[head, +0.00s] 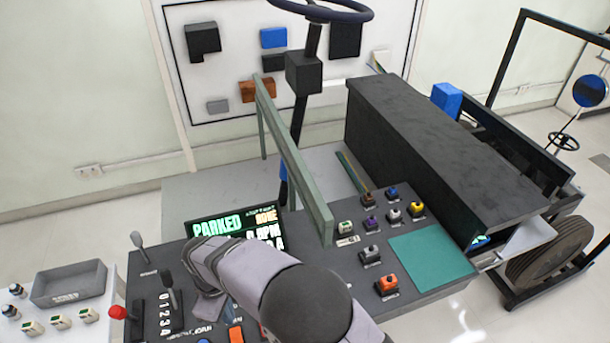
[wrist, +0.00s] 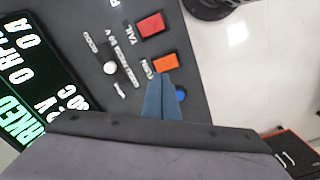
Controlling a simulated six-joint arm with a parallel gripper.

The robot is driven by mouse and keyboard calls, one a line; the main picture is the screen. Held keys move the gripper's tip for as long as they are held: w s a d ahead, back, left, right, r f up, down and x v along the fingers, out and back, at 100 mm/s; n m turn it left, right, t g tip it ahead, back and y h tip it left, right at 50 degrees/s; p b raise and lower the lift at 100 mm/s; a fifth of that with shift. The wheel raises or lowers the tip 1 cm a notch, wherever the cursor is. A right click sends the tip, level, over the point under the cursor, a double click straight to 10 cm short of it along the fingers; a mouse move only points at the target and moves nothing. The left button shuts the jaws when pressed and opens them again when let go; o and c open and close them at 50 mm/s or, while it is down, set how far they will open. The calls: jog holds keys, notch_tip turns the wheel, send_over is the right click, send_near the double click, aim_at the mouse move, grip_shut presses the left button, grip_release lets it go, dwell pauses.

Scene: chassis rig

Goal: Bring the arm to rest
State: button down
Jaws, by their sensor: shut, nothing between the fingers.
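My arm (head: 300,290) reaches over the dark control panel (head: 330,272) from the lower edge of the head view. In the wrist view my gripper (wrist: 163,78) is shut, with its two blue-grey fingers together and nothing held. Its tips show beside the orange switch (wrist: 165,64); I cannot tell whether they touch it. A red switch (wrist: 150,24) lies just beyond. A blue round part (wrist: 180,95) is partly hidden by the fingers. In the head view the arm partly covers the display (head: 217,228), which reads PARKED.
Levers (head: 138,240) and a red-knobbed lever (head: 118,312) stand left of the arm. Several coloured switches (head: 388,284) and a bare teal pad (head: 432,255) lie to the right. A green-grey rail (head: 293,165) and the steering wheel (head: 325,10) rise behind. A grey tray (head: 68,287) sits at left.

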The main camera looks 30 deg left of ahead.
jog(key=s+d+f+m+g+h, duration=0.1)
jog(key=s+d+f+m+h, duration=0.15)
jog(key=d, duration=0.65)
jog(key=s+d+f+m+h, duration=0.1)
jog(key=d+m, duration=0.3)
jog(key=d, duration=0.5)
jog(key=w+d+r+m+y, duration=0.1)
jog(key=w+d+r+m, duration=0.2)
jog(key=d, duration=0.7)
jog(key=w+d+r+m+y, duration=0.1)
jog(key=w+d+r+m, duration=0.3)
jog(key=d, duration=0.6)
jog(key=w+d+r+m+t+y, duration=0.1)
jog(key=w+d+r+m, duration=0.2)
jog(key=d+r+m, duration=0.4)
jog(key=d, duration=0.3)
jog(key=shift+w+d, duration=0.25)
jog(key=shift+w, duration=0.1)
